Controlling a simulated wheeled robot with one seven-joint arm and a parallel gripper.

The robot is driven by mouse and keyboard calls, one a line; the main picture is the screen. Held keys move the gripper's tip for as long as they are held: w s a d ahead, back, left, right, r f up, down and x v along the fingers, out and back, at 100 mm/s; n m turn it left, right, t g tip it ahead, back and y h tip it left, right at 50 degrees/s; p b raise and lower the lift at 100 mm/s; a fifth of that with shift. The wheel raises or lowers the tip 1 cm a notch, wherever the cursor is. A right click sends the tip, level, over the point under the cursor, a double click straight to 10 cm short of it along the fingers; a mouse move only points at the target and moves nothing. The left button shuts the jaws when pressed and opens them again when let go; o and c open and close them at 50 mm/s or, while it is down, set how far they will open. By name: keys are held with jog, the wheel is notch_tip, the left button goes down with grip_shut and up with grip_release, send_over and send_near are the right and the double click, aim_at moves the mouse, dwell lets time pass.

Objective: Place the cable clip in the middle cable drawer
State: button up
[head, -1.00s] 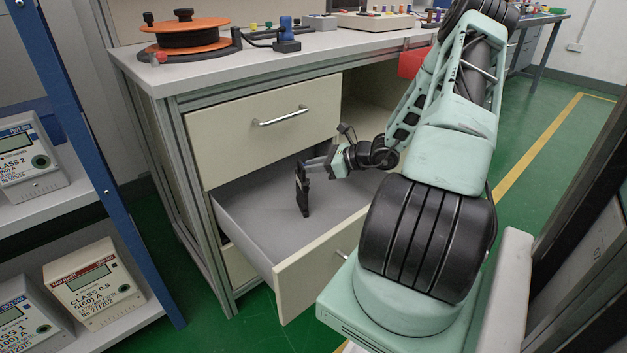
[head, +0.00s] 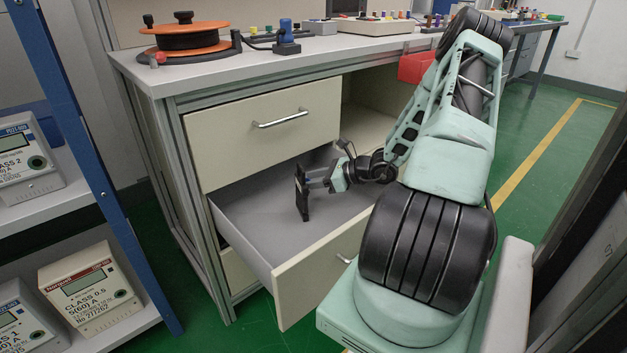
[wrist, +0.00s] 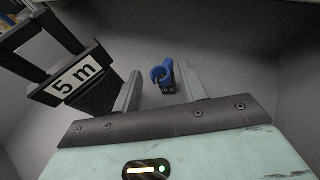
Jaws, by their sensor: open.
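The cable clip (wrist: 168,85) shows in the wrist view as a small blue ring on a dark, labelled base. It appears to rest on the drawer floor between my fingertips or just past them; I cannot tell if they touch it. It does not show in the head view. My gripper (head: 316,181) is open and low inside the pulled-out middle drawer (head: 250,213); its two fingers also show in the wrist view (wrist: 159,80). The drawer has grey inside walls and a cream front.
A black upright object (head: 302,194) stands in the drawer beside my fingers; in the wrist view it carries a "5 m" label (wrist: 76,80). The closed upper drawer (head: 230,125) is above. A blue-posted shelf with meters (head: 90,285) stands at the left. The drawer floor's left part is clear.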

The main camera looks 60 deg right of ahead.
jog(key=p+v, duration=0.5)
jog(key=v, duration=0.7)
